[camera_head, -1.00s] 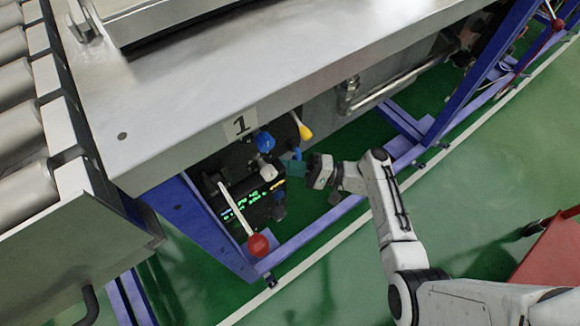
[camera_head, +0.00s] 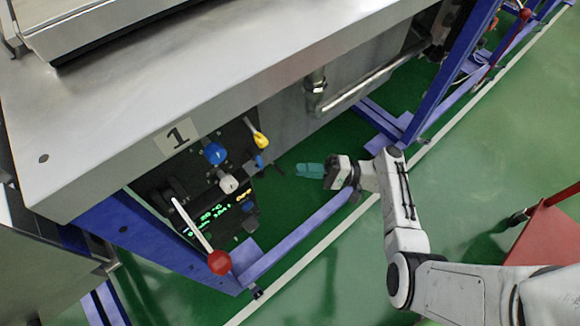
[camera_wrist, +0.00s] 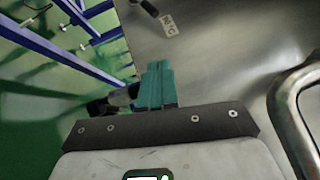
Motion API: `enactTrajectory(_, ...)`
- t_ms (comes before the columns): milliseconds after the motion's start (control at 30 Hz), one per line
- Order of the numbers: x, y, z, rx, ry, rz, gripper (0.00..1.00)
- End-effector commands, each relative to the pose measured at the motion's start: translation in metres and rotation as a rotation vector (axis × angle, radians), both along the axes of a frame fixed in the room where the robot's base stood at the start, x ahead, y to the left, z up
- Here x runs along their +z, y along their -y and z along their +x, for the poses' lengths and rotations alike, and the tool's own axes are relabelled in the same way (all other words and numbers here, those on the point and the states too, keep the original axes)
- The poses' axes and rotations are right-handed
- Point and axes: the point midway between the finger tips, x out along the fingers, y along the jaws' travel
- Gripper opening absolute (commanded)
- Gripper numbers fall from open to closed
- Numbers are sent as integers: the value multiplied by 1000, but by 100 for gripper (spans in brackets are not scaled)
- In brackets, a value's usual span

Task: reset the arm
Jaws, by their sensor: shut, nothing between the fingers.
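My gripper (camera_head: 310,170) has teal fingers and is shut and empty. In the head view it hangs over the green floor, to the right of the control panel (camera_head: 215,208) under the counter, apart from it. My white arm reaches in from the lower right. In the wrist view the teal fingers (camera_wrist: 156,85) are together, with a steel surface behind them.
The panel carries a red-ball lever (camera_head: 219,262), a blue knob (camera_head: 215,153), a white knob (camera_head: 228,183) and a yellow handle (camera_head: 261,141). A steel pipe (camera_head: 365,80) runs under the counter. A blue frame bar (camera_head: 300,234) runs below. A red cart (camera_head: 548,240) stands right.

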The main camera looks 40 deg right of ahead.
Motion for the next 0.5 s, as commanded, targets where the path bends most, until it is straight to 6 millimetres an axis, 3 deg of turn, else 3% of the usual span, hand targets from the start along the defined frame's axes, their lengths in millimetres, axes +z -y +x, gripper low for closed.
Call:
enactTrajectory(200, -2, 10, -8, 0, 1, 1, 0)
enactTrajectory(500, -7, 5, -11, 16, -15, -21, 0)
